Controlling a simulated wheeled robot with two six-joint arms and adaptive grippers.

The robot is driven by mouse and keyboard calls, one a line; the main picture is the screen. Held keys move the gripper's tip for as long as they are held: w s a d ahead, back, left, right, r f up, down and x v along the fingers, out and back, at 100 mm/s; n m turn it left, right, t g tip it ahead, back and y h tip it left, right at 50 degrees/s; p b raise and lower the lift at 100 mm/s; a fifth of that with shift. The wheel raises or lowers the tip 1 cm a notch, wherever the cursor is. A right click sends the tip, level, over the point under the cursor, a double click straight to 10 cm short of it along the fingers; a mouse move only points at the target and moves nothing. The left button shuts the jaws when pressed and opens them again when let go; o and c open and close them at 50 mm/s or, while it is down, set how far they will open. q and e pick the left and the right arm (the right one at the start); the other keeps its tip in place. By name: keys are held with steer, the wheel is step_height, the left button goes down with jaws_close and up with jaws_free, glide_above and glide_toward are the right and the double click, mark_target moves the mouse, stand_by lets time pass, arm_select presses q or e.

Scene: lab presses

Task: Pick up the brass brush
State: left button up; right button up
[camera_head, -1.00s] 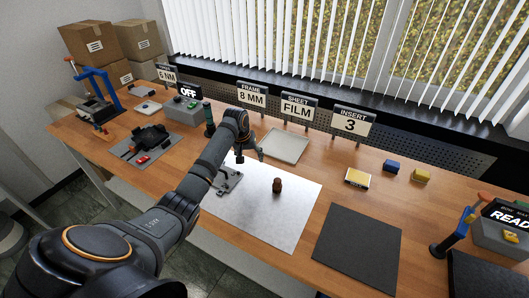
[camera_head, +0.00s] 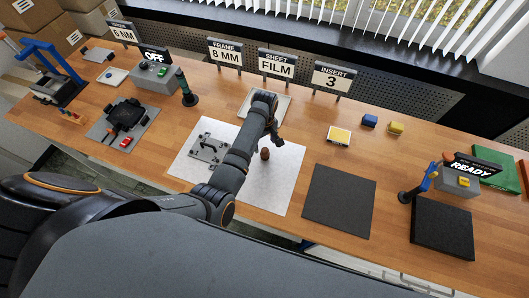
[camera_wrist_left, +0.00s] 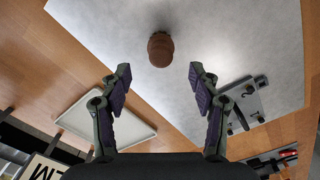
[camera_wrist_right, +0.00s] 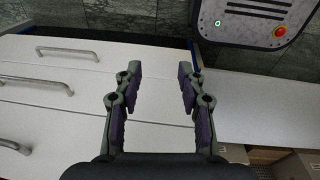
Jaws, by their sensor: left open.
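My right gripper (camera_wrist_right: 159,76) is open and empty, away from the worktop, facing white drawers.
A metal plate with a handle (camera_head: 208,149) lies left of the brown piece. A shallow tray (camera_head: 246,107) is behind, and a dark mat (camera_head: 340,200) lies to the right.

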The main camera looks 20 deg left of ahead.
mark_target(265, 149)
arm_select(q)
steer(key=shift+d+f, duration=0.1)
steer(key=shift+f, duration=0.2)
steer(key=f+b, duration=0.4)
steer(key=shift+s+d+f+b, duration=0.1)
steer(key=shift+s+f+b, duration=0.15)
steer(key=shift+f+b, duration=0.15)
steer(key=shift+w+r, duration=0.1)
steer(key=shift+r, duration=0.05)
steer(key=shift+c, duration=0.6)
steer(key=c, duration=1.1)
arm_select(e)
steer(key=f, duration=0.4)
steer(key=shift+w+a+f, duration=0.1)
steer(key=shift+a+f, duration=0.05)
steer(key=shift+a, duration=0.05)
arm_select(q)
steer(key=shift+r+p, duration=0.15)
steer(key=shift+p, duration=0.2)
steer(key=shift+c, duration=0.2)
